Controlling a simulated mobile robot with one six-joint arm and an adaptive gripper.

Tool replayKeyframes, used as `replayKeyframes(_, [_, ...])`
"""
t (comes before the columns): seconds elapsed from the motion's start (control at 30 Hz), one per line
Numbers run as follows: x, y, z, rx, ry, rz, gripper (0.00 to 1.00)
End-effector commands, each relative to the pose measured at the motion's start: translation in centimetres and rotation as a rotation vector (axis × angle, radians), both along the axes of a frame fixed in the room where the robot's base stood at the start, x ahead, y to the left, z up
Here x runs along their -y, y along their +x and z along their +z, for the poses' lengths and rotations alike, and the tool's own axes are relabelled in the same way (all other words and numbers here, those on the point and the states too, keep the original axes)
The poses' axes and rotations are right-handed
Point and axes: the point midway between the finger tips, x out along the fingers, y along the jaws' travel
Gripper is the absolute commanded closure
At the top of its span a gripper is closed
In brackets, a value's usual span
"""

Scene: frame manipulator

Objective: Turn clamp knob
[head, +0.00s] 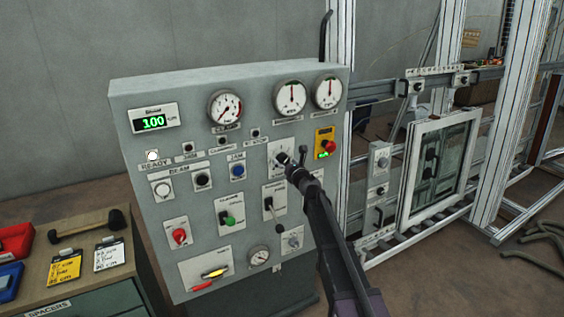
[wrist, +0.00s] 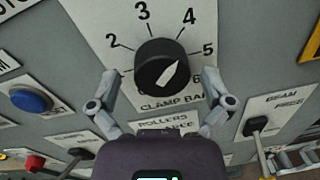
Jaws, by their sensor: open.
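The clamp knob (wrist: 161,66) is a round black dial with a white pointer, on a white plate lettered "CLAMP BA…" with the rest hidden. Its pointer aims up and right, toward the 5 in the wrist view. My gripper (wrist: 158,88) is open, with one grey finger on each side of the knob's lower half. I cannot tell whether the fingers touch it. In the head view my gripper (head: 292,165) is at the panel, over the knob's plate (head: 277,158), and hides most of the knob.
The grey control panel (head: 130,100) carries several gauges, switches and a green "100" display (head: 153,121). A blue button (wrist: 31,100) lies left of my gripper and a "BEAM" lever (wrist: 257,127) right. A red knob on a yellow plate (head: 325,136) is close by. A workbench (head: 75,225) stands left.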

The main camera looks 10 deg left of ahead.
Motion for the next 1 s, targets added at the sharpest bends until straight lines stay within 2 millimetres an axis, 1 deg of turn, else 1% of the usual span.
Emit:
replayKeyframes(0.1, [-0.3,0.5,0.0,0.000,0.000,0.000,0.00])
replayKeyframes(0.43, [-0.3,0.6,0.0,0.000,0.000,-0.001,0.00])
replayKeyframes(0.47, [-0.3,0.6,0.0,0.000,0.000,-0.001,0.06])
replayKeyframes(0.5, [-0.3,0.6,0.0,0.000,0.000,-0.001,0.18])
replayKeyframes(0.57, [-0.3,0.6,0.0,0.000,0.000,-0.001,0.36])
replayKeyframes(0.6, [-0.3,0.6,0.0,0.000,0.000,-0.001,0.48])
replayKeyframes(0.67, [-0.3,0.6,0.0,0.000,0.000,-0.001,0.65])
replayKeyframes(0.7, [-0.3,0.6,0.0,0.000,0.000,0.000,0.76])
replayKeyframes(0.77, [-0.3,0.6,0.0,0.000,0.000,0.000,0.76])
replayKeyframes(0.8, [-1.3,0.6,0.0,0.000,0.000,0.002,0.76])
replayKeyframes(0.87, [-0.8,0.6,0.0,0.001,0.000,0.003,0.76])
replayKeyframes(1.0, [-0.5,0.5,0.0,0.007,-0.010,0.004,0.76])
